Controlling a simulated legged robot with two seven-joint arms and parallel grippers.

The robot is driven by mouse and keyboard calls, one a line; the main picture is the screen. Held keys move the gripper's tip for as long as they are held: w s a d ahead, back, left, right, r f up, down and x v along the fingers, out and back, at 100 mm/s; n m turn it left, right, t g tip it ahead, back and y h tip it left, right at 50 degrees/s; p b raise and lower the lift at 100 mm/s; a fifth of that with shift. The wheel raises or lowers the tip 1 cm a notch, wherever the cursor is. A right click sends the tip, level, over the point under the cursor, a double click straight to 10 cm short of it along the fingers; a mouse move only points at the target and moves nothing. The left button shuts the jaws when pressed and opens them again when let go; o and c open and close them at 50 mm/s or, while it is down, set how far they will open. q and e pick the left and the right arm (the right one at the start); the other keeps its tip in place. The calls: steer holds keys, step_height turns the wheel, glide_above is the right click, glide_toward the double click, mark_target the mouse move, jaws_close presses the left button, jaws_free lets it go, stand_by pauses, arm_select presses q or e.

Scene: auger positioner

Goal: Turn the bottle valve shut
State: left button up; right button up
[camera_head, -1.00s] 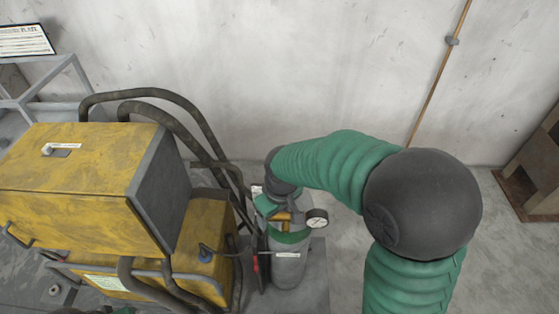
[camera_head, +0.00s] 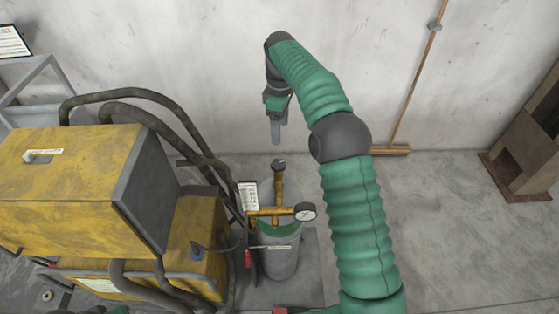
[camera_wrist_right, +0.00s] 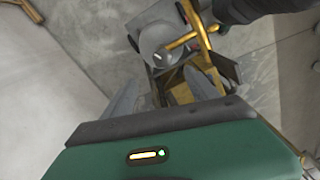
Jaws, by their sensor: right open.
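The grey bottle (camera_head: 281,262) with a green band stands upright beside the yellow machine. Its brass valve (camera_head: 278,188) rises from the top and ends in a small dark knob (camera_head: 279,165). A round gauge (camera_head: 306,211) sits at the right end of the brass crosspiece. My right gripper (camera_head: 276,132) is open and empty, above and behind the knob in the head view, with its fingers pointing down and apart from it. In the right wrist view, brass fittings (camera_wrist_right: 195,32) show beyond the two spread fingers (camera_wrist_right: 165,92). My left gripper is not in view.
The yellow machine (camera_head: 70,190) and its dark hoses (camera_head: 165,125) stand close left of the bottle. A white tag (camera_head: 248,196) hangs by the valve. A broom (camera_head: 390,150) leans on the back wall. The floor right of my right arm is clear up to a brown stand (camera_head: 525,150).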

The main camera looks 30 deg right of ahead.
mark_target(278, 163)
steer(key=f+p, duration=0.1)
steer(key=f, duration=0.3)
steer(key=f+p, duration=0.1)
steer(key=f, duration=0.4)
steer(key=a+f+p, duration=0.1)
steer(key=f, duration=0.4)
steer(key=shift+f, duration=0.2)
steer(key=shift+d+f, duration=0.3)
steer(key=shift+a, duration=0.25)
steer(key=c, duration=0.8)
steer(key=shift+r, duration=0.1)
steer(key=c, duration=0.6)
steer(key=shift+o, duration=0.2)
